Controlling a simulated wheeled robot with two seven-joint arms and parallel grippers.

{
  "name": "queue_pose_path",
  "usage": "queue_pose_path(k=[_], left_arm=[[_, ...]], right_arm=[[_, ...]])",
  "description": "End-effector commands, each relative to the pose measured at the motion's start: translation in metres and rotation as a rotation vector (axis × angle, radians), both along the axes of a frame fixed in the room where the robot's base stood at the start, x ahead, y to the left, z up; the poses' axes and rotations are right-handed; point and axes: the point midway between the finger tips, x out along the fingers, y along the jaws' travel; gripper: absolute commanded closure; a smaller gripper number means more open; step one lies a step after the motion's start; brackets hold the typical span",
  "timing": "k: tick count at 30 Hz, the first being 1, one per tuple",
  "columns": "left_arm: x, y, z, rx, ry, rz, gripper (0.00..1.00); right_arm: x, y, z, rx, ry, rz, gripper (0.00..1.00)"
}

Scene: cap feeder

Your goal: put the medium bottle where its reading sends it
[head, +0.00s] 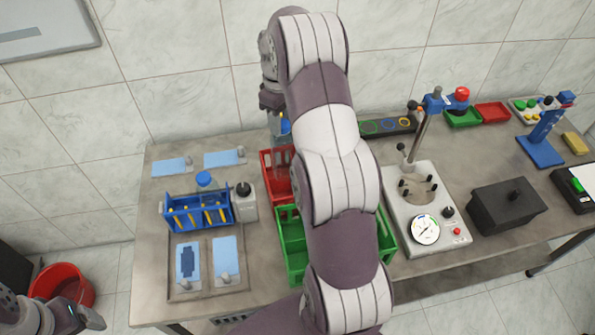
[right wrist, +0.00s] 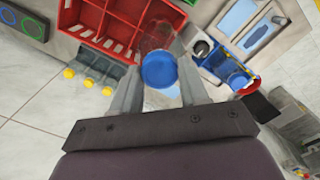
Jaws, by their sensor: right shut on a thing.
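My right gripper (head: 272,108) is shut on a clear bottle with a blue cap (head: 285,127). In the right wrist view its fingers (right wrist: 158,88) stand either side of the bottle, and the blue cap (right wrist: 159,70) faces the camera. The bottle is by the back end of the divided red crate (head: 270,177); its exact height is unclear. The green crate (head: 290,245) lies in front, partly hidden by my arm. The tester with a round dial (head: 425,229) stands right of my arm; its reading is too small to tell. Part of my left gripper (head: 78,316) shows at lower left.
A blue rack (head: 198,213) with yellow-marked tubes and a white bottle with a black cap (head: 245,201) stand left of the crates. A black box (head: 507,209) is right of the tester. A ringed black tray (head: 385,126) and small bins (head: 491,113) line the back.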

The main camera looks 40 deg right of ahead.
Motion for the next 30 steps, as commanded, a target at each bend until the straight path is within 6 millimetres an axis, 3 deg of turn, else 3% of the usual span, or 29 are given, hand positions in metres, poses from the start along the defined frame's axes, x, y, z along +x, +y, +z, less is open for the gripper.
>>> queue_pose_path(k=[1, 3, 4, 6, 12, 24, 30], left_arm=[[-0.001, 0.000, -0.017, 0.000, 0.002, 0.000, 0.21], [0.000, 0.000, -0.024, 0.000, 0.002, 0.000, 0.21], [-0.001, 0.000, -0.009, 0.000, 0.002, 0.000, 0.21], [0.000, 0.000, 0.001, 0.000, 0.000, 0.000, 0.21], [0.000, 0.000, 0.016, 0.000, 0.000, 0.000, 0.21], [0.000, 0.000, 0.035, 0.000, 0.001, 0.000, 0.21], [0.000, 0.000, 0.034, 0.000, 0.001, 0.000, 0.21]], right_arm=[[0.000, 0.000, -0.022, 0.000, 0.001, 0.000, 0.83], [0.000, 0.000, -0.040, 0.001, 0.001, 0.000, 0.83], [-0.001, 0.000, -0.037, 0.002, 0.004, 0.000, 0.83], [-0.001, 0.000, -0.054, 0.002, 0.004, 0.000, 0.83], [0.000, 0.000, -0.099, 0.001, 0.001, 0.000, 0.83], [0.000, 0.000, -0.152, 0.000, 0.000, 0.001, 0.83], [0.001, 0.000, -0.157, -0.001, -0.001, 0.000, 0.83]])
